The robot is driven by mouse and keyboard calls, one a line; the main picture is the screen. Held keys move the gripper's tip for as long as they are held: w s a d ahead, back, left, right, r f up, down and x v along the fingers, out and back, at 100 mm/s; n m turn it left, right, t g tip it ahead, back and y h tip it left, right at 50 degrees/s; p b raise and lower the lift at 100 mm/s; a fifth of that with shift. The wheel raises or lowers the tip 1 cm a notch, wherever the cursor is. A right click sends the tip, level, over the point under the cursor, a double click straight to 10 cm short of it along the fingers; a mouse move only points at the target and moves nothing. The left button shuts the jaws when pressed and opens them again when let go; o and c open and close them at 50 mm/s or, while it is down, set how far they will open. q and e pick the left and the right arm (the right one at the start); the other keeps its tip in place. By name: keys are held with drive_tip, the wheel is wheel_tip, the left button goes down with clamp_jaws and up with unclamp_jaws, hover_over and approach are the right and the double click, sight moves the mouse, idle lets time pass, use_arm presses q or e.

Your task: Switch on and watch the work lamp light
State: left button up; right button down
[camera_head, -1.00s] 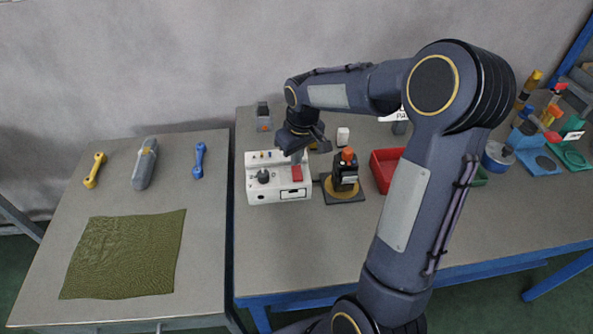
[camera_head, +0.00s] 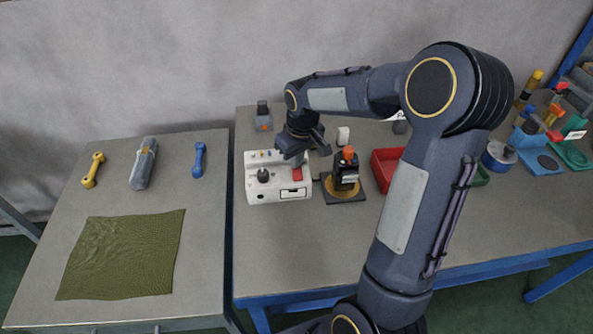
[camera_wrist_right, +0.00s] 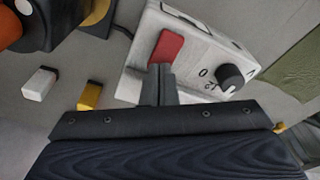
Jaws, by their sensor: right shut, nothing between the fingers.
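A white control box (camera_head: 262,193) stands on the right-hand table. It has a red rocker switch (camera_head: 297,174), a black knob (camera_head: 263,175) and small coloured parts along its back. In the right wrist view the red switch (camera_wrist_right: 168,47) and the knob (camera_wrist_right: 230,77) are close. My right gripper (camera_head: 291,157) is over the box's back right part; in the wrist view its shut, empty fingers (camera_wrist_right: 159,68) overlap the switch's near end. Contact cannot be told. I cannot identify a work lamp for certain, and no clear glow shows. My left gripper is not in view.
Right of the box is a black device with an orange top (camera_head: 346,168) on a dark base. A red bin (camera_head: 383,170) stands beyond it, partly behind my arm. A white block (camera_head: 343,135) is behind. The left table holds a green cloth (camera_head: 120,255) and several tools.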

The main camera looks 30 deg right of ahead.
drive_tip(key=shift+f, duration=0.2)
drive_tip(key=shift+r+p, duration=2.7)
drive_tip(key=shift+r, duration=0.9)
drive_tip(key=s+a+r+m+t+y, duration=0.1)
drive_tip(key=s+a+r+t, duration=0.1)
drive_tip(key=s+a, duration=0.4)
drive_tip(key=s+a+r+m+t+y, duration=0.1)
drive_tip(key=s+a, duration=0.4)
drive_tip(key=s, duration=1.2)
wheel_tip(320, 180, up, 2)
drive_tip(key=shift+a+r+m+t+y, duration=0.3)
drive_tip(key=shift+a+t+y, duration=0.1)
drive_tip(key=shift+y, duration=0.4)
